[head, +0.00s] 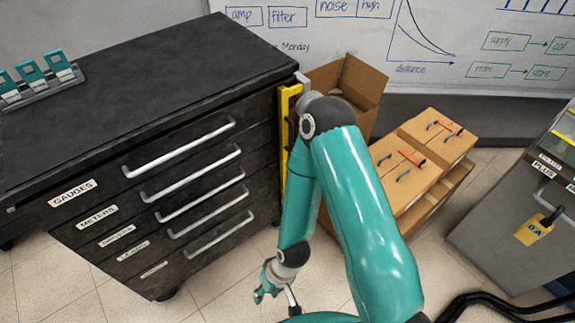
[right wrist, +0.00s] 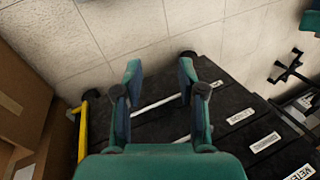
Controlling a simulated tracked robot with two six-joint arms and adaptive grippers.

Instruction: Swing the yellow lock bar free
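The yellow lock bar (head: 286,130) stands upright along the right edge of the black drawer cabinet's (head: 120,130) front. My right forearm hides part of it in the head view. It also shows at the left in the right wrist view (right wrist: 82,132). My right gripper (head: 264,292) hangs low in front of the cabinet, apart from the bar. In the right wrist view its two fingers (right wrist: 160,66) are spread with nothing between them. Drawer handles lie beyond the fingers. My left gripper does not show clearly in either view.
An open cardboard box (head: 362,88) stands right of the cabinet, with handled wooden boxes (head: 425,190) beside it. A grey unit (head: 490,215) with a yellow tag (head: 533,232) is at far right. A rack of teal items (head: 40,88) sits on the cabinet.

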